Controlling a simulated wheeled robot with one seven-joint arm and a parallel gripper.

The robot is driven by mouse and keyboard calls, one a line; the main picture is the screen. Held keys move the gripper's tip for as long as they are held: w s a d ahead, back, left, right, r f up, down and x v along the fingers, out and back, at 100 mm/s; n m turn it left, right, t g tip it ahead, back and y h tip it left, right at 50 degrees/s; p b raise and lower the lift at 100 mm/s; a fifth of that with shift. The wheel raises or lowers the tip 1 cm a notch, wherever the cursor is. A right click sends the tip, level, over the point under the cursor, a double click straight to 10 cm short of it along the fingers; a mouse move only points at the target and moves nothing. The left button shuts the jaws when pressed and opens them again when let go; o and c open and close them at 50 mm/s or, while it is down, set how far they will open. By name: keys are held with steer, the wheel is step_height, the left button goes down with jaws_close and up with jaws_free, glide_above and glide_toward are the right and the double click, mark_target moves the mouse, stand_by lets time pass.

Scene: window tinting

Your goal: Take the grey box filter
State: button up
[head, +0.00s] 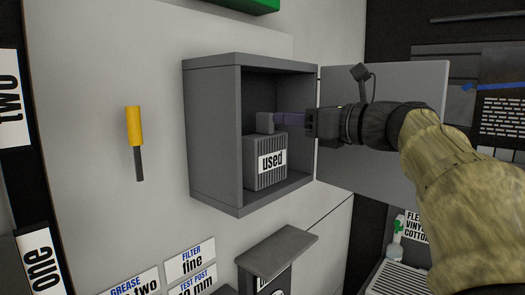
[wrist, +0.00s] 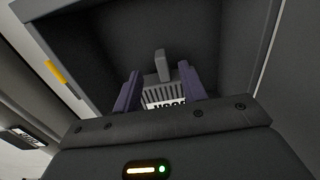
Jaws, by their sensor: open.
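The grey box filter (head: 262,163) is a ribbed grey block with a white "used" label and an upright grey tab (head: 265,122) on top. It stands inside an open grey cabinet (head: 213,145) on the wall. My gripper (head: 287,119) reaches in from the right, its purple fingers at the height of the tab, close to it. In the wrist view my gripper (wrist: 160,95) is open, with the tab (wrist: 162,66) showing ahead between the fingertips. The filter's ribbed body (wrist: 165,95) is partly hidden by my gripper. Whether a finger touches the tab cannot be told.
The cabinet door (head: 385,150) stands open at the right, behind my arm. A yellow-handled tool (head: 134,127) hangs on the wall at left. A grey lidded box (head: 277,247) sits below the cabinet.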

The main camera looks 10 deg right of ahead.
mark_target(257, 116)
steer(key=p+x, duration=0.1)
steer(key=x, duration=0.3)
steer(key=shift+w, duration=0.1)
steer(key=p+x, duration=0.3)
steer(key=x, duration=0.1)
steer(key=shift+w+a+f, duration=0.1)
steer(key=shift+w+a, duration=0.1)
steer(key=shift+w+a+f, duration=0.2)
steer(key=shift+w, duration=0.3)
steer(key=shift+s+r, duration=0.1)
steer(key=shift+s, duration=0.15)
jaws_close()
